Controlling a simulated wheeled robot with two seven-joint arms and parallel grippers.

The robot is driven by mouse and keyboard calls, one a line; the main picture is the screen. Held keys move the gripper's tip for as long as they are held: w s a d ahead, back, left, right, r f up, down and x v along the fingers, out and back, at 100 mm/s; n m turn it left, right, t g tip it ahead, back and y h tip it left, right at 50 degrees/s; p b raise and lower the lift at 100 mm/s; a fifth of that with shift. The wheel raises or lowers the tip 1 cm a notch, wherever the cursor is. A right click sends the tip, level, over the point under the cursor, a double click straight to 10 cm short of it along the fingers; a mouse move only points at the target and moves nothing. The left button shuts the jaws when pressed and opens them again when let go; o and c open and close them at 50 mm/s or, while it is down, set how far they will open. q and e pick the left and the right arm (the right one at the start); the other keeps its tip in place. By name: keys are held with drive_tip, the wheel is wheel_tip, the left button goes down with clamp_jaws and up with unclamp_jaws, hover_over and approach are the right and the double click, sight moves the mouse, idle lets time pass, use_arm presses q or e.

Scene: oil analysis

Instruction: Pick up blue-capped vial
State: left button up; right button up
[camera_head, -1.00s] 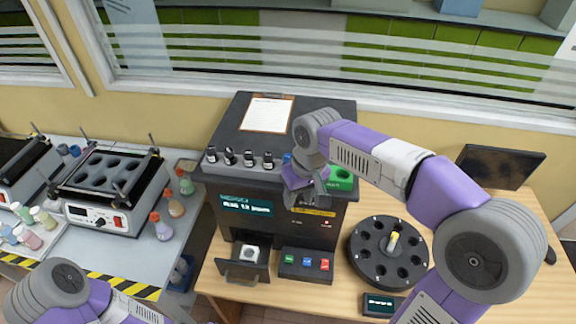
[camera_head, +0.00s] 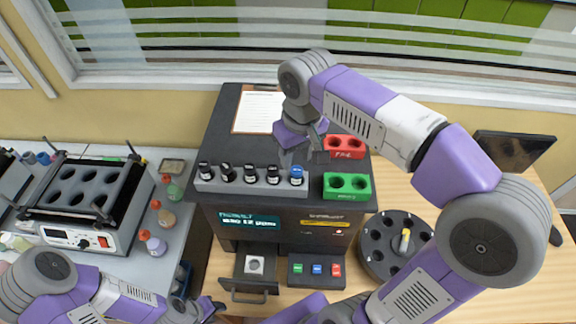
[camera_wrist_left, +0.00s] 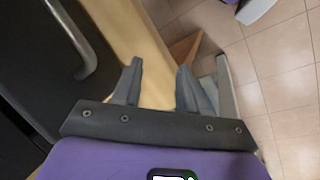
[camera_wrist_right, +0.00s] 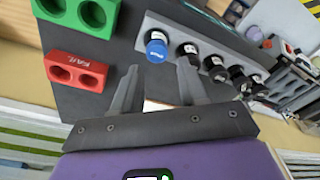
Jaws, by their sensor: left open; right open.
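The blue-capped vial (camera_head: 296,175) stands upright at the right end of a grey rack (camera_head: 232,185) on top of the dark analyzer, beside several black-capped vials (camera_head: 227,172). It also shows in the right wrist view (camera_wrist_right: 156,46), beyond the fingertips. My right gripper (camera_head: 299,152) is open and empty, just behind and above the blue-capped vial; in its wrist view the vial lies ahead, roughly between the fingers (camera_wrist_right: 158,80) but not inside them. My left gripper (camera_wrist_left: 157,70) is open and empty, low near the table's front edge.
A red two-hole holder (camera_head: 345,142) and a green two-hole holder (camera_head: 348,196) sit right of the rack. The analyzer's drawer (camera_head: 252,285) is open in front. A round carousel (camera_head: 377,257) stands at right. A heater block (camera_head: 75,232) and flasks are at left.

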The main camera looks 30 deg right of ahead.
sight(297, 170)
drive_tip(key=shift+s+d+f, duration=0.1)
drive_tip(key=shift+s+f, duration=0.4)
drive_tip(key=shift+f, duration=0.4)
drive_tip(key=f, duration=0.2)
drive_tip(key=w+f+b, duration=0.1)
drive_tip(key=shift+w+d+f, duration=0.1)
drive_tip(key=shift+f, duration=0.55)
clamp_jaws()
drive_tip(key=shift+r, duration=0.15)
